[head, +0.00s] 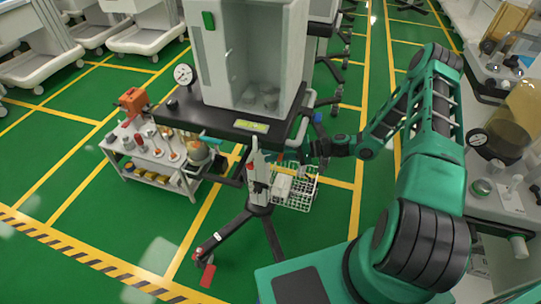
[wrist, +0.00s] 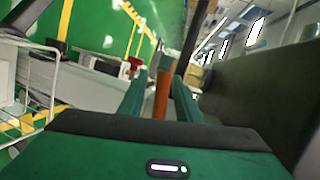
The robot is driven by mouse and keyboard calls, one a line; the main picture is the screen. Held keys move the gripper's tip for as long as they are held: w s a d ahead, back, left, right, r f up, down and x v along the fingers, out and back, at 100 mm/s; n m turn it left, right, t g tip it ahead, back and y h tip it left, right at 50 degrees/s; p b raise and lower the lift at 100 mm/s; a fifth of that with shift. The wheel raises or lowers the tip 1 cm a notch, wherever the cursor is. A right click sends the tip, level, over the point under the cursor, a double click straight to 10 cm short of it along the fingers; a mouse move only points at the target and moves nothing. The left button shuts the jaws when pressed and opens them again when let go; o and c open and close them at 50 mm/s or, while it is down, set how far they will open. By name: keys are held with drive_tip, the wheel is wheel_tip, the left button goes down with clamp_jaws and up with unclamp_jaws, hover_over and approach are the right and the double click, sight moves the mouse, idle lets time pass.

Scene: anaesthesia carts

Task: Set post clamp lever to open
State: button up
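My gripper (head: 312,150) is beside the cart's dark base shelf (head: 228,122), at its right side in the head view. In the wrist view the two green fingers of my gripper (wrist: 160,84) stand apart. An orange-brown bar (wrist: 162,95), which looks like the clamp lever's handle, shows between them. In the head view the lever is too small or hidden to make out. A dark post (wrist: 195,32) rises beyond the fingertips.
The cart's tall clear-fronted cabinet (head: 245,55) stands above the shelf. A white wire basket (head: 295,190) hangs below, close to my gripper. A small trolley with several items (head: 155,155) is on the left. A bench with gauges (head: 500,150) is at the right.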

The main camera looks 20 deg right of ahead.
drive_tip(key=v, duration=1)
drive_tip(key=shift+d, duration=0.35)
drive_tip(key=shift+s, duration=0.15)
drive_tip(key=s+d+r+g+h, duration=0.35)
drive_tip(key=s+r+h, duration=0.25)
drive_tip(key=s+r, duration=0.25)
drive_tip(key=s+d+r+g+h, duration=0.2)
drive_tip(key=s+d+r+h, duration=0.4)
drive_tip(key=r, duration=0.4)
drive_tip(key=s+r+m+h, duration=0.1)
drive_tip(key=s+r+m, duration=0.1)
drive_tip(key=s+r, duration=0.3)
drive_tip(key=s+d+r+m+h, duration=0.1)
drive_tip(key=s+r, duration=0.4)
drive_tip(key=s, duration=0.7)
drive_tip(key=shift+s+r+m+t, duration=0.25)
drive_tip(key=shift+m+t, duration=0.1)
drive_tip(key=shift+m, duration=0.15)
drive_tip(key=shift+d, duration=0.1)
